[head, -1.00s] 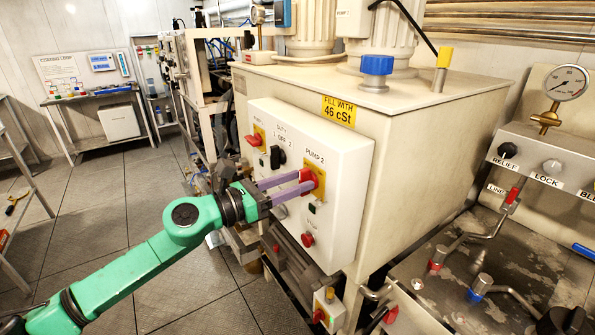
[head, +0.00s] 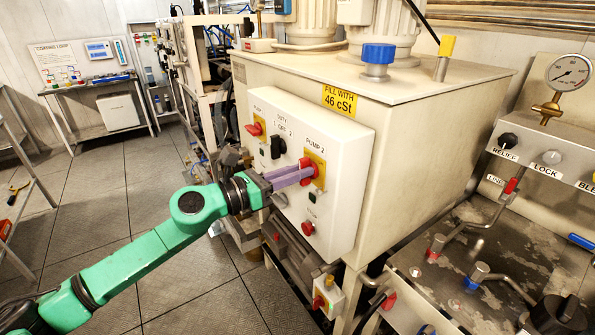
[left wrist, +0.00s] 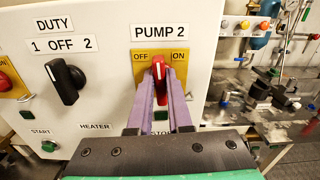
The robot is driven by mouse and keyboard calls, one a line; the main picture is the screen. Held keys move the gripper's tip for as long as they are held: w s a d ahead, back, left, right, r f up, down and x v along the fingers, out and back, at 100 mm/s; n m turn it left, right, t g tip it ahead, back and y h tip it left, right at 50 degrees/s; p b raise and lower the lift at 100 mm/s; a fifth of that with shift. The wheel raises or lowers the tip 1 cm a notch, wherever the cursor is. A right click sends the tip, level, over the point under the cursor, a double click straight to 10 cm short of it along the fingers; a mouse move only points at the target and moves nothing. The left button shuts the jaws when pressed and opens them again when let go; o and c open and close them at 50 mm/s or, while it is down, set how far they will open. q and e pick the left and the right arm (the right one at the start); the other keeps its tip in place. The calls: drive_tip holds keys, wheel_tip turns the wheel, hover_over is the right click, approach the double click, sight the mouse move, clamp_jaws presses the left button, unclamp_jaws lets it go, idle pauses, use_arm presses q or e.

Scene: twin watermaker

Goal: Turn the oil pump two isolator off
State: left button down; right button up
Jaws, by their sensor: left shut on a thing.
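The red pump two isolator handle (left wrist: 159,70) sits on a yellow plate (left wrist: 139,60) marked OFF on the left and ON on the right, under the PUMP 2 label. The handle stands near upright in the left wrist view, between the two marks. In the head view the red handle (head: 306,164) is on the white control box (head: 343,190). My left gripper (head: 304,174) is shut on the handle, with a purple finger on each side of it. My right gripper is not in view.
A black DUTY selector (left wrist: 66,82) and another red isolator (head: 255,129) are left of the handle. A red button (head: 307,228) is below it. The tank (head: 420,130) stands behind the box. Open floor (head: 120,200) lies to the left.

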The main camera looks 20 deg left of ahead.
use_arm(q)
drive_tip(key=n+p, duration=0.1)
drive_tip(key=n, duration=0.3)
drive_tip(key=n+p, duration=0.2)
drive_tip(key=n, duration=0.2)
drive_tip(key=n+p, duration=0.1)
drive_tip(key=n, duration=0.3)
drive_tip(key=shift+w+a+n, duration=0.25)
drive_tip(key=shift+a+n, duration=0.05)
drive_tip(key=shift+n, duration=0.1)
drive_tip(key=shift+f+n+p, duration=0.2)
drive_tip(key=shift+n+p, duration=0.4)
drive_tip(key=shift+n, duration=0.5)
drive_tip(key=shift+f+n+p, duration=0.15)
drive_tip(key=shift+n+p, duration=0.4)
drive_tip(key=shift+n, duration=0.55)
drive_tip(key=c, duration=0.8)
unclamp_jaws()
drive_tip(key=shift+c, duration=0.2)
drive_tip(key=shift+f, duration=0.1)
